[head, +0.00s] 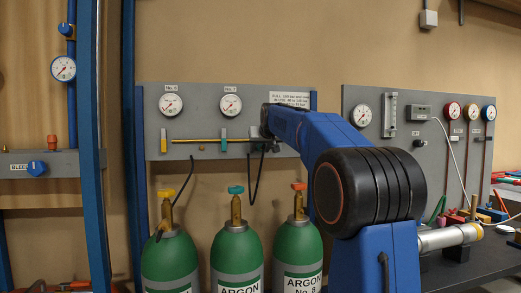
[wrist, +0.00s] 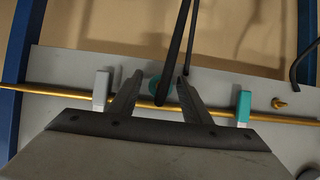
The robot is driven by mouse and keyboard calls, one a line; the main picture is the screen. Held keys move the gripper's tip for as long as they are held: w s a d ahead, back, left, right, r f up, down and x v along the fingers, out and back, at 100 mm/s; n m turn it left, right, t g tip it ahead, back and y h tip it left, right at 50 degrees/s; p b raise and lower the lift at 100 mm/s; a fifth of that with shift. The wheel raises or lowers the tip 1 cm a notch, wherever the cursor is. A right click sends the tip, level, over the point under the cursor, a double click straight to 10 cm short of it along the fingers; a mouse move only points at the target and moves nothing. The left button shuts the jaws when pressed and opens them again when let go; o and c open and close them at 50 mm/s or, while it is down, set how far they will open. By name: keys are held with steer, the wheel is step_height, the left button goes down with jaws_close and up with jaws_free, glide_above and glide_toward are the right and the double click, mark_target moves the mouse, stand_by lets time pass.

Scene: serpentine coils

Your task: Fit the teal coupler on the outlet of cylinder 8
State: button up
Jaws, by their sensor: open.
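My gripper (wrist: 160,76) is open, its two dark fingers on either side of a round teal piece (wrist: 162,84), probably the teal coupler. A black hose crosses in front of that piece and partly hides it. I cannot tell whether either finger touches it. In the head view my gripper (head: 264,142) is at the right part of the grey panel, and the coupler is not clearly visible there. Cylinder 8 (head: 297,250) is green, labelled ARGON No. 8, with a brass valve (head: 298,207) and a red handwheel (head: 299,186). Its outlet is not clearly distinguishable.
Two other green cylinders stand left, with teal (head: 236,189) and yellow (head: 166,193) handwheels. The panel (head: 190,128) carries gauges and a brass pipe (wrist: 66,93) with a pale block (wrist: 102,88) and a teal block (wrist: 243,106). Black hoses (wrist: 175,45) hang nearby.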

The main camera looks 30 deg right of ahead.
mark_target(263, 149)
jaws_close()
steer(key=shift+s+a, duration=0.2)
steer(key=shift+s, duration=0.55)
steer(key=shift+s+a, duration=0.25)
steer(key=shift+s, duration=0.55)
steer(key=shift+s+a, duration=0.2)
steer(key=shift+s, duration=0.55)
steer(key=shift+f, duration=0.1)
